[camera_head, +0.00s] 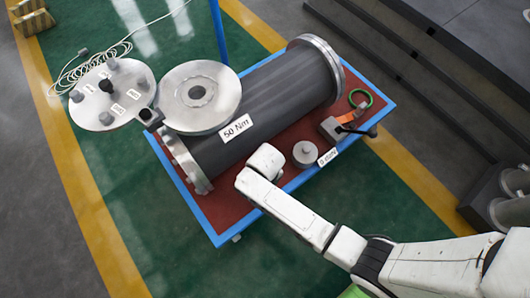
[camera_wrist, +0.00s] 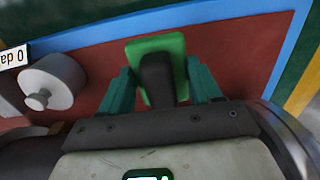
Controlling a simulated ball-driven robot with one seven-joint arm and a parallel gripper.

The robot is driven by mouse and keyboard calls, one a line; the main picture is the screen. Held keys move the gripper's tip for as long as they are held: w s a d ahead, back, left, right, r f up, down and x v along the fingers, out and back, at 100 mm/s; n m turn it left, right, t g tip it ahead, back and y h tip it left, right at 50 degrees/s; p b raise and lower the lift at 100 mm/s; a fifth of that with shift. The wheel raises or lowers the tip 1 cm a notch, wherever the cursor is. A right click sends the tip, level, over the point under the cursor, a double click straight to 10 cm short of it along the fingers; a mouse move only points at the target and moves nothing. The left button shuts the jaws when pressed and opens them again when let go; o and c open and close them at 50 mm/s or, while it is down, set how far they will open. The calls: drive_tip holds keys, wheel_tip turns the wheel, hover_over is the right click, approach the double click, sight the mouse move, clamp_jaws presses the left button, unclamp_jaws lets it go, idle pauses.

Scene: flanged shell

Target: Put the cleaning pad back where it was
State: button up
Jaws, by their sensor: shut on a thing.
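The cleaning pad (camera_wrist: 163,45) is a green rectangular pad with a dark grip block on it, seen in the wrist view. My gripper (camera_wrist: 162,84) has its teal fingers on either side of the pad and is shut on it. The pad is over the red board (camera_wrist: 235,65), close to its blue edge. I cannot tell whether it touches the board. In the head view my white arm reaches over the near side of the board (camera_head: 222,207), and it hides the fingers and the pad.
A dark flanged shell (camera_head: 270,100) lies along the board. A round lid (camera_head: 199,95) and a bolted disc (camera_head: 112,94) stand at its left. A grey knobbed cylinder (camera_head: 306,153), a label (camera_head: 328,157), an orange-strapped tool (camera_head: 335,128) and a green ring (camera_head: 361,98) are to the right.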

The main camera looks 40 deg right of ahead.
drive_tip(key=f, duration=0.1)
drive_tip(key=w+d+f+b, duration=0.1)
drive_tip(key=w+f, duration=0.1)
drive_tip(key=shift+w+d+f+b, duration=0.25)
drive_tip(key=shift+d+f+b, duration=0.05)
drive_tip(key=shift+f, duration=0.1)
drive_tip(key=shift+w+d+f+b, duration=0.15)
drive_tip(key=shift+f+b, duration=0.35)
drive_tip(key=shift+f, duration=0.45)
drive_tip(key=shift+w+d+f+b, duration=0.15)
drive_tip(key=shift+f+b, duration=0.3)
drive_tip(key=shift+f, duration=0.5)
drive_tip(key=shift+a, duration=0.1)
drive_tip(key=shift+f, duration=0.2)
drive_tip(key=o, duration=1)
drive_tip(key=shift+r, duration=0.1)
wheel_tip(320, 180, up, 12)
drive_tip(key=p, duration=0.5)
drive_tip(key=shift+r, duration=0.15)
